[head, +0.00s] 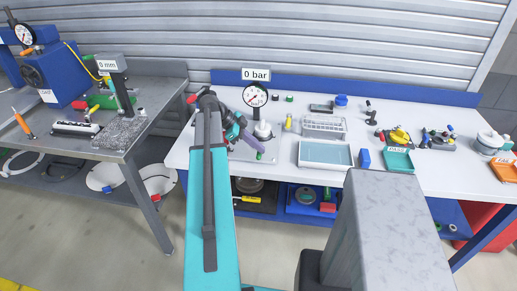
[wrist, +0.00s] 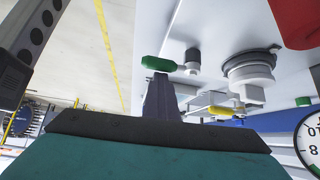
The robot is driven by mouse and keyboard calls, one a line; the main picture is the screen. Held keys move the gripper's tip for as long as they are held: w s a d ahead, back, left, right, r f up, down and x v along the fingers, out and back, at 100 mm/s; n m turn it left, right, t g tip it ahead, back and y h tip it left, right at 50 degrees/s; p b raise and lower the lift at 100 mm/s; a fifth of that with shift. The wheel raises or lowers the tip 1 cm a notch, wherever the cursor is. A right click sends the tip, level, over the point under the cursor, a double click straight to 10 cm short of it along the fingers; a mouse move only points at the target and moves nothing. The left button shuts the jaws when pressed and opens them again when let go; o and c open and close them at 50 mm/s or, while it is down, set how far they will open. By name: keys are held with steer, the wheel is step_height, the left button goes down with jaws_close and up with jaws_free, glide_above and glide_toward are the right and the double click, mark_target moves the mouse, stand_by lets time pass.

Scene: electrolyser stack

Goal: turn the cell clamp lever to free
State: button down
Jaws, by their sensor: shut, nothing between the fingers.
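My gripper (head: 256,150) is over the front left of the white bench, its fingers shut and empty. In the wrist view the shut fingers (wrist: 160,88) point at a small green grip (wrist: 158,62), which appears right by their tips. The same green piece (head: 260,156) shows at the fingertips in the head view. I cannot tell whether they touch. A red rounded part (wrist: 300,22) shows close to the wrist camera; a red tip (head: 191,98) shows left of my arm.
A gauge (head: 255,95) labelled 0 bar stands behind my gripper. A white cylindrical fitting (head: 263,130) stands just right of it. A pale blue tray (head: 325,154) and a wire rack (head: 324,124) lie farther right. A second bench (head: 160,95) stands left, across a gap.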

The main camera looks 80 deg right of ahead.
steer(key=shift+w+f, duration=0.2)
steer(key=shift+f, duration=0.15)
steer(key=shift+s+b, duration=0.3)
steer(key=shift+s, duration=0.3)
steer(key=shift+s+r, duration=0.1)
steer(key=shift+r, duration=0.1)
steer(key=w+r+b, duration=0.2)
steer(key=w+r, duration=0.2)
steer(key=r, duration=0.6)
steer(key=shift+w+r+b, duration=0.25)
steer(key=shift+w+b, duration=0.05)
stand_by(0.4)
stand_by(0.4)
